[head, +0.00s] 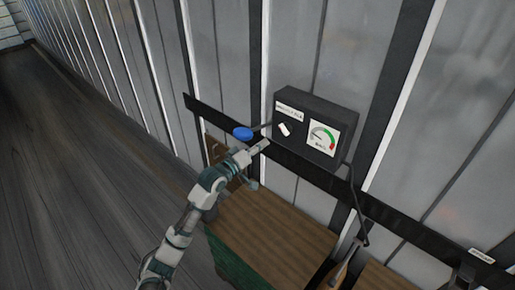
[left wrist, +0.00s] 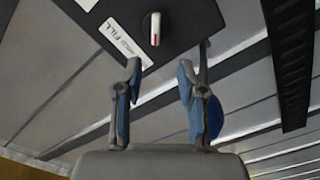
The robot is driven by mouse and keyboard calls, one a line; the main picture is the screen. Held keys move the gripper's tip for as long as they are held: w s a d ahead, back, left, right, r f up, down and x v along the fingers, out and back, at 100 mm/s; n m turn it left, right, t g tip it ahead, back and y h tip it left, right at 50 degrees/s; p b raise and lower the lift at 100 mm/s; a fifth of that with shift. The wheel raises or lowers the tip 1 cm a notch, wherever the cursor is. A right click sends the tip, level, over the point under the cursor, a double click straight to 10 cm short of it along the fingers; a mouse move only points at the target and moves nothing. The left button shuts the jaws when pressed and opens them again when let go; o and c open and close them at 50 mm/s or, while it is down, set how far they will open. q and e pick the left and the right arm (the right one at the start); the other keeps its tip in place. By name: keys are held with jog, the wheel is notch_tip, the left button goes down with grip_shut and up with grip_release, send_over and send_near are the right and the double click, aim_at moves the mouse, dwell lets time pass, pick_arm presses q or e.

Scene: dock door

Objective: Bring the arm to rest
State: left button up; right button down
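A dark control box (head: 316,127) is mounted on the ribbed metal wall. Its face carries a label, a small white switch and a gauge with a green and red scale. A blue round knob (head: 243,133) sits on a lever at the box's left side. My left gripper (head: 262,147) is just below the knob and left of the box. In the left wrist view its fingers (left wrist: 160,72) are apart with nothing between them. The box's switch (left wrist: 155,28) and "FILL" label (left wrist: 125,38) lie beyond them. The blue knob (left wrist: 214,118) shows partly behind the right finger. My right gripper is not in view.
A dark rail (head: 385,212) runs along the wall under the box. A wooden-topped bench or crate (head: 275,230) with green sides stands below. A cable (head: 355,205) hangs from the box. The floor (head: 70,170) at left is clear.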

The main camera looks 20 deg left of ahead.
pick_arm(q)
jog(key=shift+s+a, duration=0.2)
jog(key=shift+s, duration=0.25)
jog(key=shift+d, duration=0.1)
